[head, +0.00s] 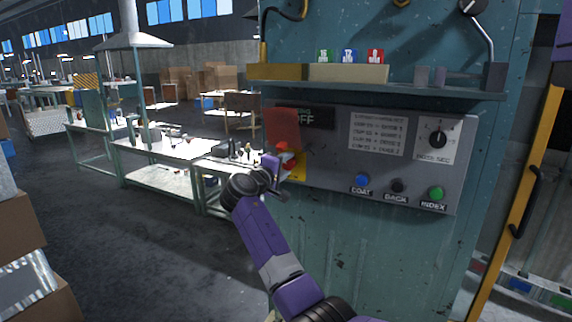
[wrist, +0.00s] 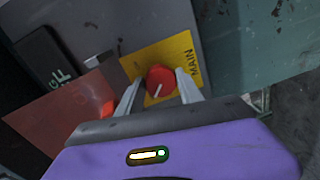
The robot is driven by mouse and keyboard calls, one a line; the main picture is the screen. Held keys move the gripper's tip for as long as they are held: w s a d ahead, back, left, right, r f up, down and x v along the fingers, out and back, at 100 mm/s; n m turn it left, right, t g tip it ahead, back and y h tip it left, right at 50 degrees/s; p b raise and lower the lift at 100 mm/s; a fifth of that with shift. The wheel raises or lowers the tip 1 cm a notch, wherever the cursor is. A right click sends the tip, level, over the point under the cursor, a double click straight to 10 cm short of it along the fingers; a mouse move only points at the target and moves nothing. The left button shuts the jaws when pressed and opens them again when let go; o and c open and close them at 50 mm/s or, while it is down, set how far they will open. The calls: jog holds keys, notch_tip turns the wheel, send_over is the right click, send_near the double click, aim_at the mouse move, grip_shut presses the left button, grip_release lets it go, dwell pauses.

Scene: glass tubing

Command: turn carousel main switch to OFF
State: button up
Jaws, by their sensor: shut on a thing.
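The main switch is a red round knob (wrist: 161,79) on a yellow plate (wrist: 188,52) marked MAIN in the wrist view. A white pointer line shows on the knob. My gripper (wrist: 160,88) has one finger on each side of the knob and is shut on it. In the head view my gripper (head: 277,170) is at the panel's left end and largely hides the knob; part of the yellow plate (head: 299,167) shows beside it. A dark display (head: 308,117) above reads OFF at its visible part. A red flap (head: 282,127) stands at its left.
The grey control panel (head: 330,178) also carries a blue COAT button (head: 362,180), a dark button (head: 398,186), a green INDEX button (head: 436,193) and a black dial (head: 437,138). A shelf (head: 400,90) juts out above. Open floor lies to the left.

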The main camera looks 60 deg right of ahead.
jog(key=shift+a+f, duration=0.1)
jog(key=o, duration=1.3)
jog(key=shift+c, duration=0.2)
jog(key=shift+o, duration=0.7)
